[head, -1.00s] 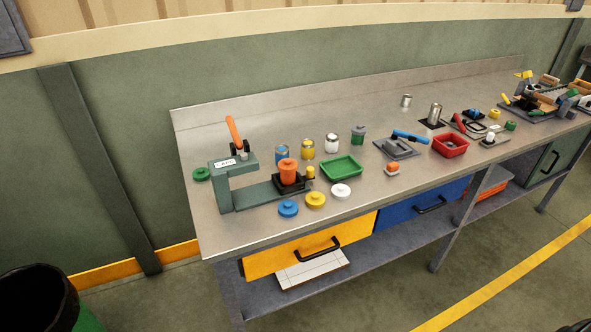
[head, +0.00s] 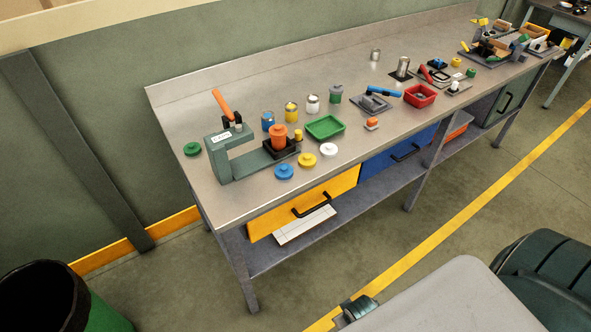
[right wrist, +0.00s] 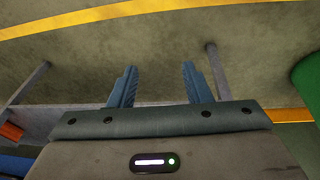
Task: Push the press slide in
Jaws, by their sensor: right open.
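The grey-green press (head: 222,157) stands at the left end of the bench, with an orange lever raised above it. Its slide is a black holder (head: 282,148) out on the press's base arm, to the right of the press column. An orange piece (head: 278,138) sits in the holder. A small yellow knob (head: 298,135) stands at the holder's right side. My right gripper (right wrist: 157,85) shows in the right wrist view, open and empty above the floor, away from the press. I see no left gripper in these views.
The bench top (head: 240,205) is bare along its front left edge. Blue, yellow and white lids lie in front of the slide. Several cans and a green tray (head: 325,127) stand behind and right of it. A bin (head: 45,300) stands on the floor at left.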

